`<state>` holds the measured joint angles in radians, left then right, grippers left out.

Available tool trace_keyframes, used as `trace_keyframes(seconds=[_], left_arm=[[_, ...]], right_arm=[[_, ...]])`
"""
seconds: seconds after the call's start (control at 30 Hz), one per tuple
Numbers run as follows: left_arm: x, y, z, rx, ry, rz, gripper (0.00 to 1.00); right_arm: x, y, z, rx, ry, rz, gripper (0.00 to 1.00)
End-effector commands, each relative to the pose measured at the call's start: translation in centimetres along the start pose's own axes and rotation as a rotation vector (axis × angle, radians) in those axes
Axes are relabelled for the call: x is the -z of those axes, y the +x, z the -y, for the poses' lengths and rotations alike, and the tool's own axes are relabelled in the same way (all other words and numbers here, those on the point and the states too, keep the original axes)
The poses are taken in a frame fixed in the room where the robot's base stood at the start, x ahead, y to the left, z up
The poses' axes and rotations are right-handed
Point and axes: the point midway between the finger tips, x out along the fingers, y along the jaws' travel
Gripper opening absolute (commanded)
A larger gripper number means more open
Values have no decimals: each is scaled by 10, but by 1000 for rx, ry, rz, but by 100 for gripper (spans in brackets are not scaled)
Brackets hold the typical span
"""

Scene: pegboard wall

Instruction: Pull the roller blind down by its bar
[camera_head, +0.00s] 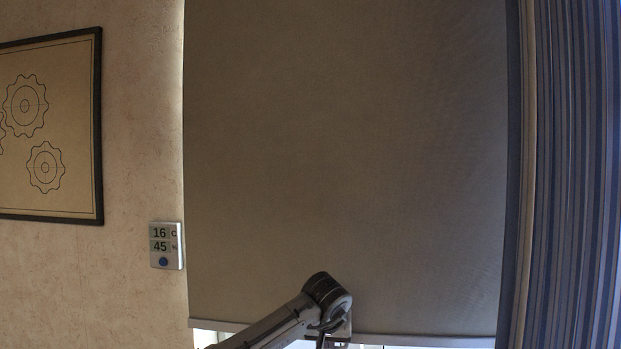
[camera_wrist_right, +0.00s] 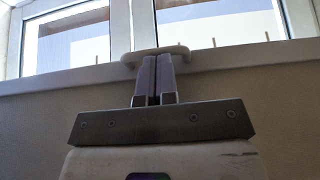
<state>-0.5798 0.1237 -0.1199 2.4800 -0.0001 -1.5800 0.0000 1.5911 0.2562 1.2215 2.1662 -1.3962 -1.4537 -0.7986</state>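The roller blind (camera_head: 350,170) is a large grey-brown fabric sheet filling the middle of the head view. Its pale bottom bar (camera_head: 425,340) runs along the lower edge and also crosses the right wrist view (camera_wrist_right: 230,58). A pale rounded grip (camera_wrist_right: 180,50) stands on the bar in the wrist view. My right gripper (camera_wrist_right: 154,58) has its two fingers close together, with only a thin dark slit between them. The fingertips meet the grip's middle; whether they are through it or just against it, I cannot tell. My left gripper is not in view.
Striped curtains (camera_head: 575,170) hang at the right. A thermometer display (camera_head: 166,246) is on the wall beside the blind's left edge, and a framed gear picture (camera_head: 50,125) hangs farther left. Bright window panes (camera_wrist_right: 70,42) show beyond the bar in the wrist view.

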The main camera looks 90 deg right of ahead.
Motion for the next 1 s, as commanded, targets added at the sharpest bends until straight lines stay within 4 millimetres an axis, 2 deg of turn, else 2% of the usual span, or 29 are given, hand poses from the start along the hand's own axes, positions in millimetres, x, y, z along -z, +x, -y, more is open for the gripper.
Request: trace_keyframes(seconds=[0.03,0.1,0.3,0.6,1.0], left_arm=[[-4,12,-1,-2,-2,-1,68],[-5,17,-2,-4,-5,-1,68],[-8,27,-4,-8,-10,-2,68],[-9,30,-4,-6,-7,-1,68],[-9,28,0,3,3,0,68]], right_arm=[[-9,15,0,-2,-1,0,0],[-16,26,0,-1,0,0,0],[-27,45,0,-1,0,0,0],[-32,53,1,0,0,2,0],[-31,52,2,1,-2,4,0]])
